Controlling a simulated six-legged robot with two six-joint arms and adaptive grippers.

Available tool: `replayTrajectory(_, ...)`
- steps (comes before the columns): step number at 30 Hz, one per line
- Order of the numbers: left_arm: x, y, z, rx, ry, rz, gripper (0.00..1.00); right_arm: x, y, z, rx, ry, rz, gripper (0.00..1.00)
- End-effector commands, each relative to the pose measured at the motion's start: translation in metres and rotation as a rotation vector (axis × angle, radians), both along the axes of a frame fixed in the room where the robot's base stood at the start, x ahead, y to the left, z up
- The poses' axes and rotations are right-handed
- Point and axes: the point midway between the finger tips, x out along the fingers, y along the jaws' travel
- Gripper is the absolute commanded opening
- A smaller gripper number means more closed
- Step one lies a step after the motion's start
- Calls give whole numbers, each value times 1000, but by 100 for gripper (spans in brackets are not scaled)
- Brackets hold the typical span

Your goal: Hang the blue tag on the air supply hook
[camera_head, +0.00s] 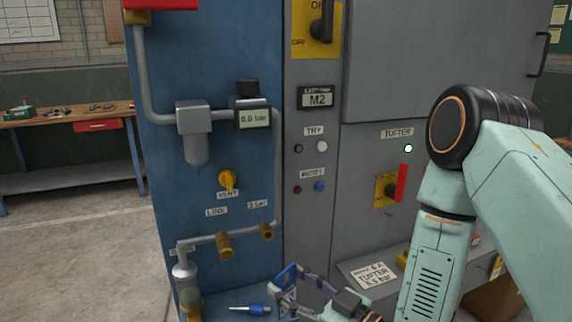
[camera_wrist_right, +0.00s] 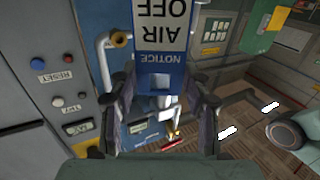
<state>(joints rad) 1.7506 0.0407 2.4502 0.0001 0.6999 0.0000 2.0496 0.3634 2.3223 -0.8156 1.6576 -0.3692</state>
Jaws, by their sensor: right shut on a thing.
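My right gripper (camera_head: 312,290) is low in the middle of the head view. It is shut on the blue tag (camera_head: 287,276), which shows nearly edge-on there. In the right wrist view the tag (camera_wrist_right: 163,60) stands between the fingers of the gripper (camera_wrist_right: 160,88). Two brass fittings (camera_head: 223,244) and (camera_head: 266,231) sit on the blue panel's lower pipe, above and left of the tag. Which part is the air supply hook, I cannot tell. My left gripper is not in view.
The blue panel (camera_head: 205,60) carries a grey pipe, a gauge (camera_head: 252,113) reading 0.0 bar and a yellow vent valve (camera_head: 227,181). A blue screwdriver (camera_head: 250,309) lies below. A grey cabinet (camera_head: 400,70) with a red-handled switch (camera_head: 398,186) stands right. A workbench (camera_head: 75,118) stands far left.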

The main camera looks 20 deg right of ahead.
Motion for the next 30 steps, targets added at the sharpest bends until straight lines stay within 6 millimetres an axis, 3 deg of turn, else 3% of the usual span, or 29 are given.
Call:
replayTrajectory(1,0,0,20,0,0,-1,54,9,1,28,-8,-10,-4,16)
replayTrajectory(8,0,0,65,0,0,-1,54,44,0,108,-35,-24,-47,16)
replayTrajectory(15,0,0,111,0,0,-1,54,74,-5,201,-64,-38,-122,16)
replayTrajectory(23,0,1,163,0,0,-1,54,97,-10,311,-98,-50,-229,16)
replayTrajectory(30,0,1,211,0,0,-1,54,106,-18,420,-131,-56,-342,16)
